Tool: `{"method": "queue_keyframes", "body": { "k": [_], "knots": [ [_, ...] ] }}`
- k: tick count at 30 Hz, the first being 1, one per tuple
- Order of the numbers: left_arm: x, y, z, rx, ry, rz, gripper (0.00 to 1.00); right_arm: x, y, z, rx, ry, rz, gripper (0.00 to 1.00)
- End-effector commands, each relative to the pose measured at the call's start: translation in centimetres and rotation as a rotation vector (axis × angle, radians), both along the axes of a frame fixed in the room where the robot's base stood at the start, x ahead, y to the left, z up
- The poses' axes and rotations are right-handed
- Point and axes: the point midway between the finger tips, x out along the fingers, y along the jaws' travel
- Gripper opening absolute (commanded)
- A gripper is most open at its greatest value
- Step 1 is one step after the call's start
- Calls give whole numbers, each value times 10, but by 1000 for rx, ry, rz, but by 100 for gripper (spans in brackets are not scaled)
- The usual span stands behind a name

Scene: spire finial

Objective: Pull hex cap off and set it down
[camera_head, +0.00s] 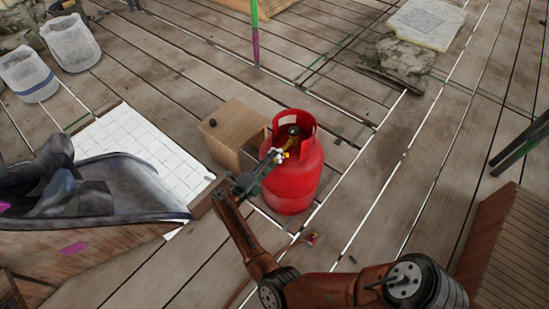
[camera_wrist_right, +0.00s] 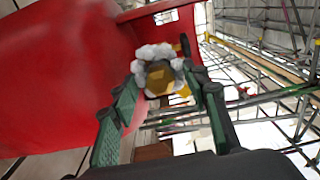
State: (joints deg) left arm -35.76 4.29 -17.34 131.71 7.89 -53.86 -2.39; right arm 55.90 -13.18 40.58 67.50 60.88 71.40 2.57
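A red gas cylinder (camera_head: 292,182) with a raised collar stands upright on the plank floor. The hex cap (camera_wrist_right: 165,78) is brass-yellow, faces the camera in the right wrist view and has a white lumpy ring (camera_wrist_right: 152,54) around it. In the head view, white and yellow bits of this fitting (camera_head: 279,155) show at the cylinder's side. My right gripper (camera_head: 272,160) is at the fitting. In the right wrist view its green-padded fingers (camera_wrist_right: 162,88) are spread, one on each side of the cap. Whether they touch it I cannot tell. My left gripper is not in view.
A wooden box (camera_head: 237,130) with a small dark knob stands close left of the cylinder. A white tiled panel (camera_head: 140,140) lies further left, beside a dark tub (camera_head: 130,205). A small red-and-yellow item (camera_head: 312,239) lies on the floor. Planks right of the cylinder are clear.

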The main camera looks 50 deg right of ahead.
Motion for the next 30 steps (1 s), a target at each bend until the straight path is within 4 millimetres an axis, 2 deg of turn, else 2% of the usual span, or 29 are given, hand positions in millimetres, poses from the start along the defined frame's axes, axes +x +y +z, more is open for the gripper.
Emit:
{"method": "queue_keyframes", "body": {
  "k": [2, 19, 30],
  "knots": [
    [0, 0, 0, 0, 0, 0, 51, 0, 0, 0, 0, 0, 0, 40],
    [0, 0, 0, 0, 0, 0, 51, 0, 0, 0, 0, 0, 0, 0],
    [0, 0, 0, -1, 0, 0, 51, 0, 0, 0, -1, 0, 0, 0]
  ]
}}
